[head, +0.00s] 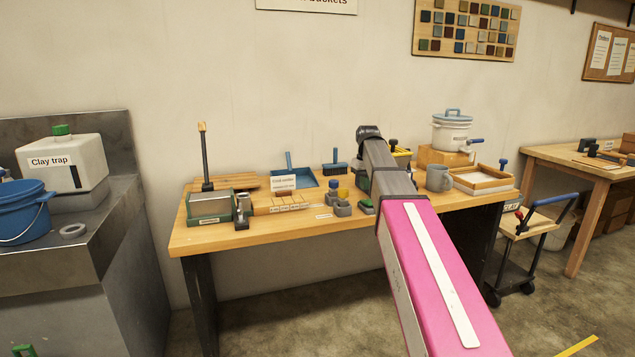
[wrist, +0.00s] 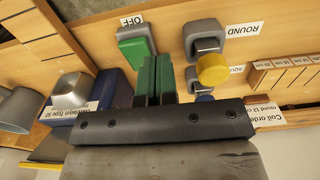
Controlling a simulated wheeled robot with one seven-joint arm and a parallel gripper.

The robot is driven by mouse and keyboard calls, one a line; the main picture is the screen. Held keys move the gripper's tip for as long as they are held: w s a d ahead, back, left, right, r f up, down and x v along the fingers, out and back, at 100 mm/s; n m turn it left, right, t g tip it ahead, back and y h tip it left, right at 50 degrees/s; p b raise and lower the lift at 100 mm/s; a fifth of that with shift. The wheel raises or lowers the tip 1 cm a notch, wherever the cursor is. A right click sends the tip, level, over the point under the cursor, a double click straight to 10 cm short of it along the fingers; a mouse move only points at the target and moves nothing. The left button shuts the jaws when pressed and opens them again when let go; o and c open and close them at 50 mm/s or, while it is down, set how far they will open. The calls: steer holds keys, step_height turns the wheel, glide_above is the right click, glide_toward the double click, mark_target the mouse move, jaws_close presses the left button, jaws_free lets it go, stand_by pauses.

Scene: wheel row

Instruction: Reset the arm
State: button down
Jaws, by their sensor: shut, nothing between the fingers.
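My arm (head: 425,270), with its pink link, reaches forward over the wooden workbench (head: 235,237) in the head view. Its dark far joint (head: 368,132) stands above the bench, and my gripper is hidden behind the arm there. In the wrist view my gripper (wrist: 155,62) shows two green fingers side by side, shut with nothing between them. They are over the bench, beside a green-topped grey block (wrist: 134,46) near an "OFF" label. Whether they touch anything is not clear.
In the wrist view, a grey block with a yellow knob (wrist: 213,70) sits right of the fingers, and a dark blue box (wrist: 110,92) sits left. The bench also holds a grey mug (head: 439,178), a white lidded pot (head: 451,133) and a wooden-framed tray (head: 482,181).

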steer(key=s+d+f+m, duration=0.1)
steer(key=s+f, duration=1.2)
steer(key=f, duration=0.4)
steer(key=s+f+m, duration=0.2)
steer(key=s+f, duration=1.1)
steer(key=f, duration=0.4)
steer(key=shift+s+d+f+m, duration=0.2)
steer(key=shift+s+d+m, duration=0.1)
steer(key=shift+d, duration=0.1)
